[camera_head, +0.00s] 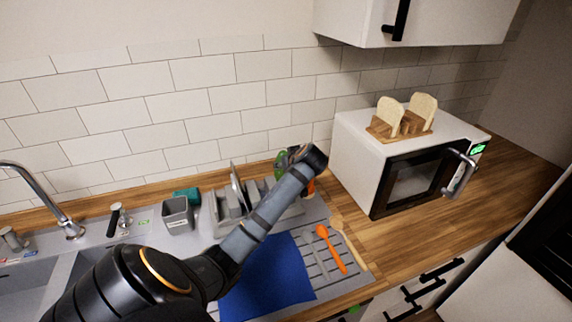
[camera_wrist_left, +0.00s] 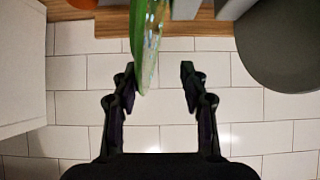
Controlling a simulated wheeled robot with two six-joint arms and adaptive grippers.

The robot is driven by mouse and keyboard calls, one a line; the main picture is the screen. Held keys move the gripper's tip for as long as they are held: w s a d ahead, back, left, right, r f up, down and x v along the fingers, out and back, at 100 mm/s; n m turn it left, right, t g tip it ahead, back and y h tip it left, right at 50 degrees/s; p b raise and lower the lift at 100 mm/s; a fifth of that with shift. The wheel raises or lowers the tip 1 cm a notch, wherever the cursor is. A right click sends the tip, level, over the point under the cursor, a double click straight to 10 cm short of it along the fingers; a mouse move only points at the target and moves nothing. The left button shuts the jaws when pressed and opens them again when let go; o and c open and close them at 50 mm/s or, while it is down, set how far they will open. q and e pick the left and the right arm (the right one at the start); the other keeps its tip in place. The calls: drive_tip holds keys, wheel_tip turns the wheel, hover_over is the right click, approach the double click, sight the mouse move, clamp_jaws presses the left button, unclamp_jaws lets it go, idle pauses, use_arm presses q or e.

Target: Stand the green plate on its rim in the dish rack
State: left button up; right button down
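The green plate (camera_head: 281,162) shows as a small strip behind my left wrist in the head view. In the left wrist view the green plate (camera_wrist_left: 148,35) is upright and nearly edge-on. My left gripper (camera_wrist_left: 159,78) is open, with the plate's edge between its fingers, close to the left-hand finger; no clear grip shows. In the head view my arm hides the fingers and most of the plate. The grey dish rack (camera_head: 222,210) is partly behind my arm, so I cannot tell whether the plate rests in it. My right gripper is not in view.
A grey plate (camera_head: 236,186) stands in the rack. A grey cup (camera_head: 177,215) is left of it, near the sink. A blue cloth (camera_head: 268,282) and orange spoon (camera_head: 331,248) lie in front. The white microwave (camera_head: 350,155) stands close to the right; the tiled wall is behind.

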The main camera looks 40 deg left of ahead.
use_arm(q)
drive_tip(key=v, duration=1.2)
drive_tip(key=shift+w, duration=0.1)
drive_tip(key=shift+d+f, duration=0.1)
